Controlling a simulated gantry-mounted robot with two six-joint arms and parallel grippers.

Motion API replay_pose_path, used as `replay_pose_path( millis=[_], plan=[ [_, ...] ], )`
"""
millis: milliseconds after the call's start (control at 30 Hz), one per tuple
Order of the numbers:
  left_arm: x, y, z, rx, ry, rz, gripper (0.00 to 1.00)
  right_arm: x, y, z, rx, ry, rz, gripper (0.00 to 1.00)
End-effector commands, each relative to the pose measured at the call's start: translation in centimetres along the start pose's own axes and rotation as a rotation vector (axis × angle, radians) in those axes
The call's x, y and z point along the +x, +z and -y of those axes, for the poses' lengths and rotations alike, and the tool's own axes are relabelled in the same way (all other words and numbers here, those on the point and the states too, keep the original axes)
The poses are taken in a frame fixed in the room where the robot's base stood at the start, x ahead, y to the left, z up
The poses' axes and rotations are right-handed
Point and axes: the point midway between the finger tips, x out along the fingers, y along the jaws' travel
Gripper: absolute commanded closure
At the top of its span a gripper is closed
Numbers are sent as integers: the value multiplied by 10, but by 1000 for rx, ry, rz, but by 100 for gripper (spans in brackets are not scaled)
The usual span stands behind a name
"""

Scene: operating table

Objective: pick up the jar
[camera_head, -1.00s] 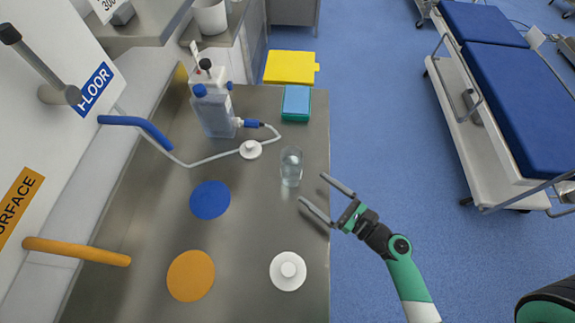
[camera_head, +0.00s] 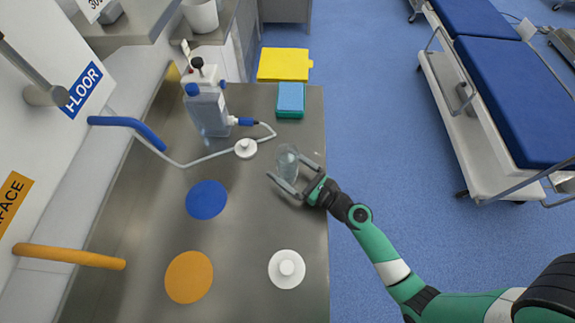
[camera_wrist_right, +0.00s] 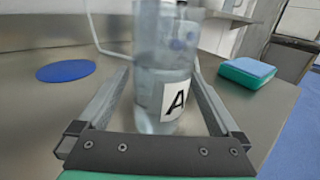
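The jar (camera_head: 287,158) is clear glass and stands upright on the steel table, right of its middle. In the right wrist view the jar (camera_wrist_right: 163,85) carries a white label with a black A. My right gripper (camera_head: 286,167) is open, with one finger on either side of the jar. In the right wrist view the jar stands between the two fingers, with only narrow gaps visible, and its top is cut off. Whether either finger touches the glass cannot be told. My left gripper is not in view.
A white lid (camera_head: 286,268) lies on the table nearer me, and another knobbed white disc (camera_head: 246,148) lies by the tube. A bottle (camera_head: 207,110), a blue-green box (camera_head: 290,100) and a yellow container (camera_head: 284,65) are farther back. Blue (camera_head: 206,199) and orange (camera_head: 189,277) discs lie left.

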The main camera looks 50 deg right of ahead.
Motion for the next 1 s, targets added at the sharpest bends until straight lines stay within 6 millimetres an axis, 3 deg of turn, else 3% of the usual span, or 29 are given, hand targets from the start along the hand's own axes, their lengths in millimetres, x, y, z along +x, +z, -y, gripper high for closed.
replay_pose_path(
  millis=[67, 467, 1000],
  plan=[
    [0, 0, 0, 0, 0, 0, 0, 0, 0, 0, 0, 0, 0, 14],
    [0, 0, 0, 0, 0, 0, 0, 0, 0, 0, 0, 0, 0, 86],
    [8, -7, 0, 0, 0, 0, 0, 0, 10, -1, 0, 3, 1, 87]
  ],
)
